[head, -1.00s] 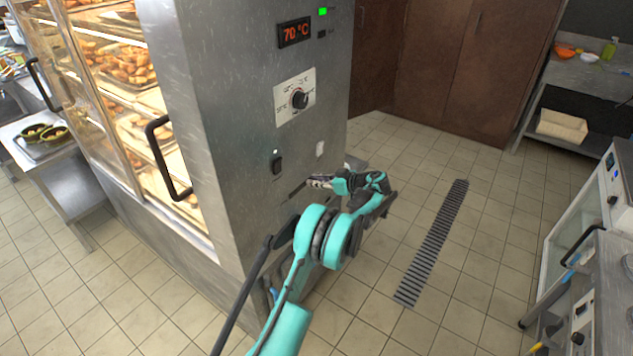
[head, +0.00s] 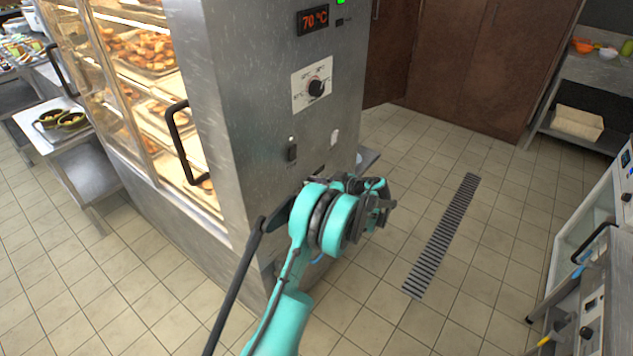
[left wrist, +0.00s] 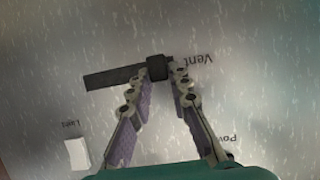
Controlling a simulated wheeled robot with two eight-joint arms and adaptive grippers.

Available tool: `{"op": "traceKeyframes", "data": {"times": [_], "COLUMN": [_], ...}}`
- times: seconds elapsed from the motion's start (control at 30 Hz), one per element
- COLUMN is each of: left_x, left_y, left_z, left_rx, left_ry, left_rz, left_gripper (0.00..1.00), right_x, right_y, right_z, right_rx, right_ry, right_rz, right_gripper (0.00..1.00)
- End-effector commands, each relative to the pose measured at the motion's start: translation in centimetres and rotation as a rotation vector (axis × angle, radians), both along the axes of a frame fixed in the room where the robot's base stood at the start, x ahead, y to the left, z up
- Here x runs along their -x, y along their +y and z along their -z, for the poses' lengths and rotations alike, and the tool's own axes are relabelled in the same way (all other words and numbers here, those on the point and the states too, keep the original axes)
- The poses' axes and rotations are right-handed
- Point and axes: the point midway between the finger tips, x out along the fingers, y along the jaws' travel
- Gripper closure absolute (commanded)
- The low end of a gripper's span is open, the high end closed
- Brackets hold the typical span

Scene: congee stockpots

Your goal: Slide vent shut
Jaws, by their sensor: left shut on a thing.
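The vent is a dark slot (left wrist: 112,78) in the grey metal cabinet side, with a small dark slider knob (left wrist: 157,68) at its right end in the left wrist view. An upside-down "Vent" label (left wrist: 195,60) is beside the knob. My left gripper (left wrist: 160,74) has its two fingers closed in on the knob, one on each side. In the head view my left gripper (head: 335,182) is at the cabinet's side panel (head: 262,110), below the dial. My own wrist hides most of the fingers and vent there. My right gripper is not in view.
The panel carries a temperature display (head: 313,20), a dial (head: 315,88) and a dark switch (head: 292,149). A black door handle (head: 182,145) sticks out on the glass front. Tiled floor with a drain grate (head: 441,235) is open to the right.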

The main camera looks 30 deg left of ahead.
Motion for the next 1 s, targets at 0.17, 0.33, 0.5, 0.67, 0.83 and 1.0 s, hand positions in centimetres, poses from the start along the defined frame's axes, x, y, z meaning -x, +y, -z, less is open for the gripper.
{"op": "traceKeyframes", "data": {"times": [0.17, 0.33, 0.5, 0.67, 0.83, 1.0], "left_x": [0.4, 0.3, 0.2, 0.3, 0.6, 0.9], "left_y": [0.0, 0.0, -0.2, -2.1, -5.6, -8.8], "left_z": [0.2, 0.2, 0.0, -0.8, -2.2, -3.5], "left_rx": [0.006, 0.005, 0.004, 0.004, 0.004, 0.004], "left_ry": [0.004, 0.003, 0.003, 0.002, 0.003, 0.003], "left_rz": [-0.011, -0.009, -0.006, -0.005, -0.004, -0.006], "left_gripper": [0.60, 0.60, 0.60, 0.60, 0.60, 0.60], "right_x": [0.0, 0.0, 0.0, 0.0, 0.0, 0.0], "right_y": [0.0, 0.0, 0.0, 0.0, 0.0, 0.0], "right_z": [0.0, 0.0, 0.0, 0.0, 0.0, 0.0], "right_rx": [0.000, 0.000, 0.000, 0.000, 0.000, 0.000], "right_ry": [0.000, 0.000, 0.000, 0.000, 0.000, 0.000], "right_rz": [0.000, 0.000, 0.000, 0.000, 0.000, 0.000], "right_gripper": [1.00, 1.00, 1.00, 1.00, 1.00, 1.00]}}
